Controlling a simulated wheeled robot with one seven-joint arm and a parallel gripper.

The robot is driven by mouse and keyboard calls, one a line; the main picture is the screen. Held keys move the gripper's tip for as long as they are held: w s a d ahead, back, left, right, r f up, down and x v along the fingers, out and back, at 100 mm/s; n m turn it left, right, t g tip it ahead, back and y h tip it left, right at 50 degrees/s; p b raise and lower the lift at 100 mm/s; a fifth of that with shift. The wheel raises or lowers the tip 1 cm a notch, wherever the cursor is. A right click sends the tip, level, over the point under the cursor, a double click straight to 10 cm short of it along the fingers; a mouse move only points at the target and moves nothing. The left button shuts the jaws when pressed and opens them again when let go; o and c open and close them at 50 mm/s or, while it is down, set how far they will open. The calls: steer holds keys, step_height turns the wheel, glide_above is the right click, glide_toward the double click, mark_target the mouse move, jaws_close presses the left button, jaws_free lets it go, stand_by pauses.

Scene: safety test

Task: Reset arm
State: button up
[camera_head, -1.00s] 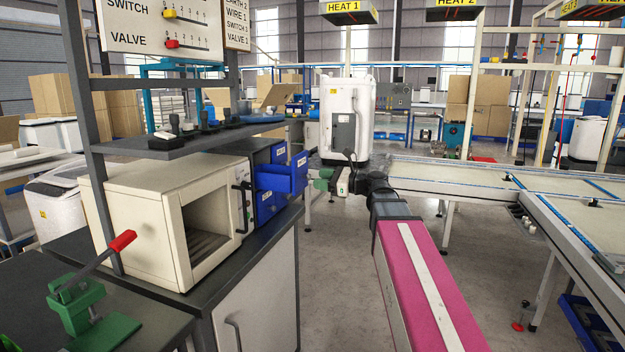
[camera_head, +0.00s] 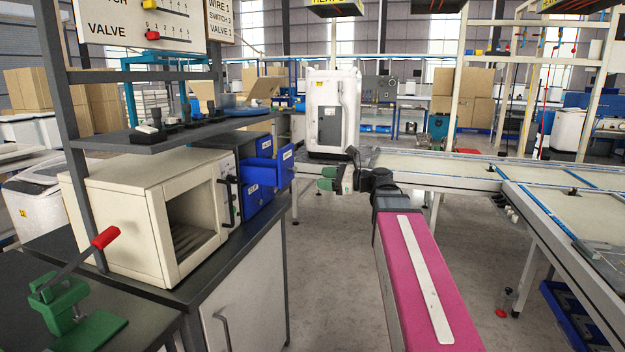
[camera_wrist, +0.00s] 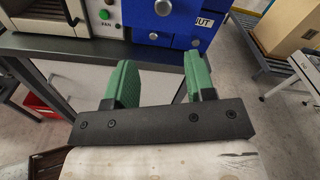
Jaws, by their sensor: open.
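My pink arm (camera_head: 425,285) reaches forward from the lower right in the head view. My gripper (camera_head: 328,180) is at its far end, small in that view, to the right of the blue drawers (camera_head: 264,172). In the wrist view my gripper (camera_wrist: 160,85) shows two green fingers set wide apart with nothing between them. The front of the blue drawer unit (camera_wrist: 165,18) is ahead of the fingers, and they look apart from it.
A cream oven (camera_head: 150,212) with an open front stands on the dark bench at left. A green lever press (camera_head: 70,305) is at the front left. A conveyor (camera_head: 440,168) runs along the right. A cardboard box (camera_wrist: 290,28) shows at the wrist view's upper right.

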steer(key=s+f+n+g+h, duration=0.2)
steer(key=s+f+n+h, duration=0.15)
steer(key=f, duration=0.95)
steer(key=s+f+n+g+h, duration=0.15)
steer(key=f+n+h, duration=0.3)
steer(key=f, duration=0.75)
steer(key=s+d+f+n+g+h, duration=0.1)
steer(key=s+d+f+n+h, duration=0.2)
steer(key=f, duration=0.5)
steer(key=s+d+f+n+g+h, duration=0.2)
steer(key=s+d+f+n+h, duration=0.2)
steer(key=s+f+n, duration=0.3)
step_height(320, 180, down, 2)
steer(key=shift+f+h, duration=0.1)
steer(key=shift+h, duration=0.5)
